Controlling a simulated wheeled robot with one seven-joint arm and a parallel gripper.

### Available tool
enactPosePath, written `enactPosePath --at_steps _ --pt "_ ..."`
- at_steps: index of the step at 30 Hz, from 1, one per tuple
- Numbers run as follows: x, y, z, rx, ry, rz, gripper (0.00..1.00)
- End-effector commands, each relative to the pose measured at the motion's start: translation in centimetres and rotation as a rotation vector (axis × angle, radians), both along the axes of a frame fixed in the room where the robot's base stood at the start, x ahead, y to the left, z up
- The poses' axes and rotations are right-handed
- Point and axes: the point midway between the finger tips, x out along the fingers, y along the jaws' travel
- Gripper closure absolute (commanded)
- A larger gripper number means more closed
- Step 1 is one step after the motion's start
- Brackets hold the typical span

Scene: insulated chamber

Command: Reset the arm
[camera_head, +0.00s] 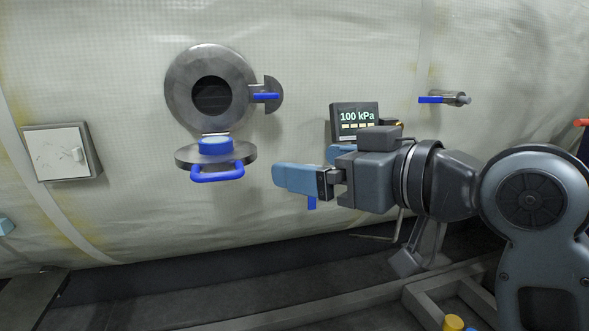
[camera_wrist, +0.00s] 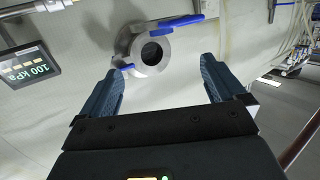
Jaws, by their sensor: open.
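My gripper (camera_head: 302,166) is at the end of my arm, which reaches in from the right in the head view. Its blue-grey fingers point left, to the right of the open hatch lid, and look clear of it. In the wrist view the two fingers of the gripper (camera_wrist: 161,68) stand wide apart with nothing between them. The round metal port (camera_head: 174,88) lies beyond the fingers; it also shows in the wrist view (camera_wrist: 136,51).
The port's lid (camera_head: 185,158), with a blue handle (camera_head: 217,176), hangs open below it. A blue latch (camera_head: 265,97) is at its right. A display (camera_head: 354,117) reading 100 kPa is behind my gripper. A blue-handled valve (camera_head: 431,99) and a white box (camera_head: 57,155) are on the wall.

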Motion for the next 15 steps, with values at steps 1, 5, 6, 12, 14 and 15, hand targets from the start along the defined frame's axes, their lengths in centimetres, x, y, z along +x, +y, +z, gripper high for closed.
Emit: enactPosePath --at_steps 1,5,6,12,14,15 --pt "0.0 0.0 -0.3 0.005 0.004 -0.003 0.03" --pt "-0.1 -0.2 -1.1 0.028 0.013 -0.02 0.03" --pt "-0.1 -0.3 -1.4 0.035 0.015 -0.026 0.03" --pt "-0.3 -0.8 -3.2 0.077 0.033 -0.062 0.03" --pt "-0.4 -1.0 -3.9 0.094 0.041 -0.076 0.03" --pt "-0.5 -1.1 -4.4 0.105 0.046 -0.087 0.03"
